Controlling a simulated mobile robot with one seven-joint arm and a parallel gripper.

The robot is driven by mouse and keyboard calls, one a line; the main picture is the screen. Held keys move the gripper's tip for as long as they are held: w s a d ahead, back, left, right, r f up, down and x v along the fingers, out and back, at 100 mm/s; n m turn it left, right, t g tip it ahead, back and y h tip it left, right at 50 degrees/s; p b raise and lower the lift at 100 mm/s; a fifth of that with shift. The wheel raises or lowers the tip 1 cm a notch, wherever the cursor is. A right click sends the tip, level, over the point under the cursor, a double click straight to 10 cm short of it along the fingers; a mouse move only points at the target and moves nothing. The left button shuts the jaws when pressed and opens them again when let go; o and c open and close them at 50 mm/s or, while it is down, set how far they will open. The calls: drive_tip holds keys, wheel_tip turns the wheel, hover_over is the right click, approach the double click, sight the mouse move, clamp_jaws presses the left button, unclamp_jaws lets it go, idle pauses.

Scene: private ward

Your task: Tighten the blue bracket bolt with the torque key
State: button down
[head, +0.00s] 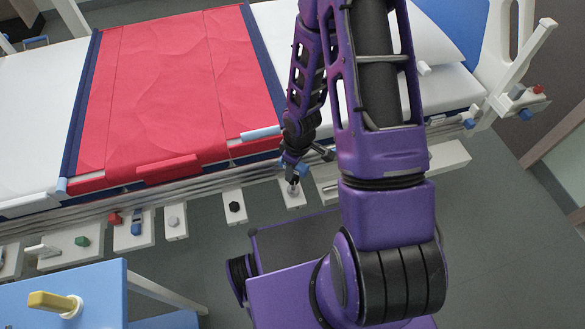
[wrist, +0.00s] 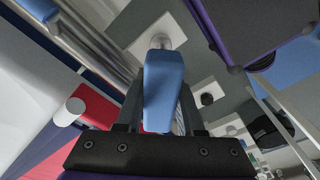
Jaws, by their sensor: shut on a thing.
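My gripper (head: 293,178) is low beside the bed rail, above a white bracket plate (head: 290,194). In the wrist view, its fingers are shut on a blue handle (wrist: 163,90). The handle's far end meets a grey round fitting (wrist: 161,41) over a white plate; I cannot tell whether they touch. I cannot tell for certain whether this handle is the torque key. A small blue piece (head: 137,221) sits on another bracket plate to the left. A yellow handle (head: 52,302) lies on a white round mount on the blue cart.
Neighbouring plates carry a black knob (head: 234,207), a grey knob (head: 172,222), a red piece (head: 114,218) and a green piece (head: 82,241). The bed (head: 160,90) with its red cover lies behind the rail. The blue cart top (head: 100,290) is at the lower left.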

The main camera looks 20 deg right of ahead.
idle(0.3)
drive_tip(key=m, duration=0.7)
drive_tip(key=shift+d+f+h, duration=0.1)
drive_tip(key=shift+h, duration=0.2)
drive_tip(key=shift+m, duration=0.5)
drive_tip(key=m, duration=0.4)
drive_tip(key=shift+f+m+h, duration=0.1)
drive_tip(key=shift+m+h, duration=0.2)
drive_tip(key=shift+m, duration=0.1)
drive_tip(key=shift+d+m, duration=0.1)
drive_tip(key=shift+m, duration=0.4)
